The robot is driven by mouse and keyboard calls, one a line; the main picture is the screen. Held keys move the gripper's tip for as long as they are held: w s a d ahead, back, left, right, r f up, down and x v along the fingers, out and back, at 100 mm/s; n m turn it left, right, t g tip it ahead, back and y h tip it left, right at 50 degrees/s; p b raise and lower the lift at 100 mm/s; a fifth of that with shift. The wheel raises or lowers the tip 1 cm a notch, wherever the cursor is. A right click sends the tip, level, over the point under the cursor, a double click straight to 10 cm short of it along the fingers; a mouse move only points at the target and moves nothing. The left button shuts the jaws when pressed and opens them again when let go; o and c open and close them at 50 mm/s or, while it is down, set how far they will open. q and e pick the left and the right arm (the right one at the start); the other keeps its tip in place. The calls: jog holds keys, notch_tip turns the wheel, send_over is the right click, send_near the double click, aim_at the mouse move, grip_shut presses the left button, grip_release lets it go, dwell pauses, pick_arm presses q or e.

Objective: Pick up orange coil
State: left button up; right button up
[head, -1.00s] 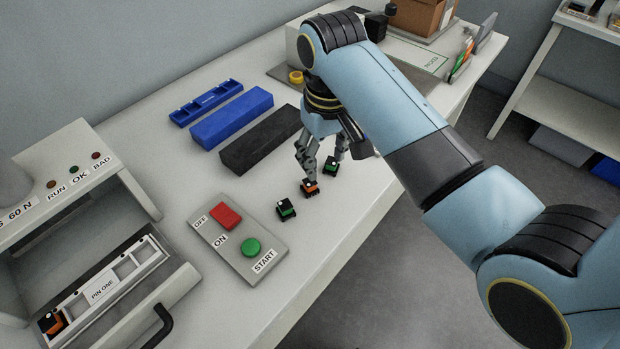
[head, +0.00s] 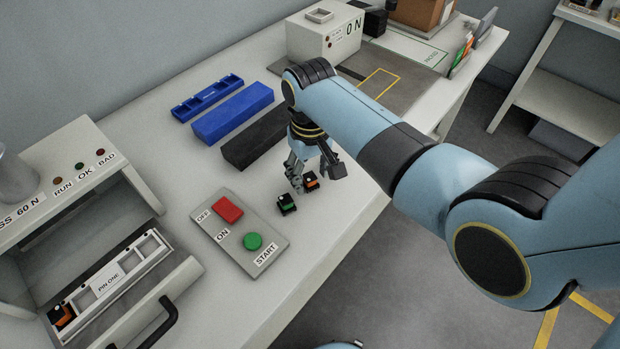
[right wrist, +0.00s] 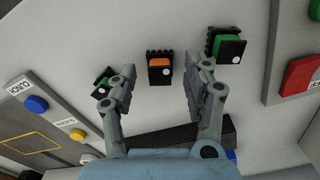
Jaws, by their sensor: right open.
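The orange coil (head: 311,181), a small black-framed block with an orange top, lies on the white table. In the right wrist view the orange coil (right wrist: 159,66) shows between the two fingertips. My right gripper (head: 313,174) is open above and just behind it, pointing down, with nothing held. In the right wrist view its fingers (right wrist: 165,76) are spread on either side of the coil; contact is not visible. A green coil (head: 287,203) lies to the front left. Another green coil (right wrist: 104,82) is partly behind a finger, and hidden in the head view. My left gripper is not in view.
A switch panel (head: 235,240) with red and green buttons lies in front of the coils. A black block (head: 252,146) and blue blocks (head: 233,112) lie behind left. Another orange coil (head: 60,316) sits in the fixture at lower left. The table's front edge is to the right.

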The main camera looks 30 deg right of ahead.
jog(key=shift+c, duration=0.4)
jog(key=c, duration=0.9)
jog(key=shift+c, duration=0.2)
